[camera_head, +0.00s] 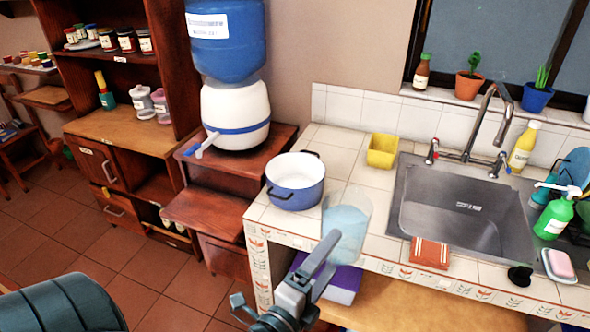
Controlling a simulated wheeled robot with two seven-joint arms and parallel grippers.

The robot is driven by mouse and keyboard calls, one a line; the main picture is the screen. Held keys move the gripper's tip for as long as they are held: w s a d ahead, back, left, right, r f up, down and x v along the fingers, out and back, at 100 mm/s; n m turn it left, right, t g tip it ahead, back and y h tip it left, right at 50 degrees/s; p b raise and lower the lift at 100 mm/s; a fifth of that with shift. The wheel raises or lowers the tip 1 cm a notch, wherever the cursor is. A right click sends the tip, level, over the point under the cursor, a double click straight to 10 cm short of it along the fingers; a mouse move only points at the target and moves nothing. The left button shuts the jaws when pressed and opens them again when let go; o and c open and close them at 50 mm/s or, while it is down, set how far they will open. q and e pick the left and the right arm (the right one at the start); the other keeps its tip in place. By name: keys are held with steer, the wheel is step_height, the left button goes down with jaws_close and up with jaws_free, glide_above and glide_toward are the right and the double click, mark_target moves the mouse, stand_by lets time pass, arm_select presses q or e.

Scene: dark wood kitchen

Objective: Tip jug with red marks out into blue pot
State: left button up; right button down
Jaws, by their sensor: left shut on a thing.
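The jug (346,226) is a clear, translucent vessel with pale blue contents; I cannot make out red marks on it. My left gripper (328,255) is shut on the jug's near side and holds it over the counter's front edge. The jug looks close to upright. The blue pot (295,196) has a white rim and dark handles, and stands on the counter's left corner, just left of and behind the jug. Its bottom inside is not clearly visible. My right gripper is not in view.
A yellow container (382,151) stands behind the jug. The steel sink (455,215) with its tap (487,110) is to the right. A water dispenser (235,115) stands left of the counter. A purple item (343,285) is below the jug. Counter tiles behind the pot are clear.

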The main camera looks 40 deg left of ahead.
mark_target(344, 218)
arm_select(q)
steer(key=shift+w+a+p, duration=0.15)
steer(key=shift+w+p, duration=0.15)
steer(key=shift+w, duration=0.3)
steer(key=w+a+p, duration=0.1)
steer(key=w, duration=0.2)
steer(key=w+a+f+p, duration=0.1)
steer(key=w, duration=0.2)
steer(key=w+a+f+p, duration=0.1)
steer(key=w+p, duration=0.1)
steer(key=w, duration=0.1)
steer(key=shift+w+a+f, duration=0.1)
steer(key=shift+w, duration=0.05)
steer(key=shift+y, duration=0.3)
steer(key=shift+w+a+f+p, duration=0.25)
steer(key=shift+w+a+p, duration=0.2)
steer(key=shift+w+a, duration=0.7)
steer(key=shift+w+a+f+p, duration=0.2)
steer(key=shift+w+a+p, duration=0.35)
steer(key=shift+w, duration=1.05)
steer(key=shift+w+a+f+p, duration=0.25)
steer(key=shift+w+a+p, duration=0.15)
steer(key=shift+w+a, duration=0.75)
steer(key=shift+w+d+r+n, duration=0.1)
steer(key=shift+w+d+n, duration=0.1)
steer(key=shift+d+n, duration=0.1)
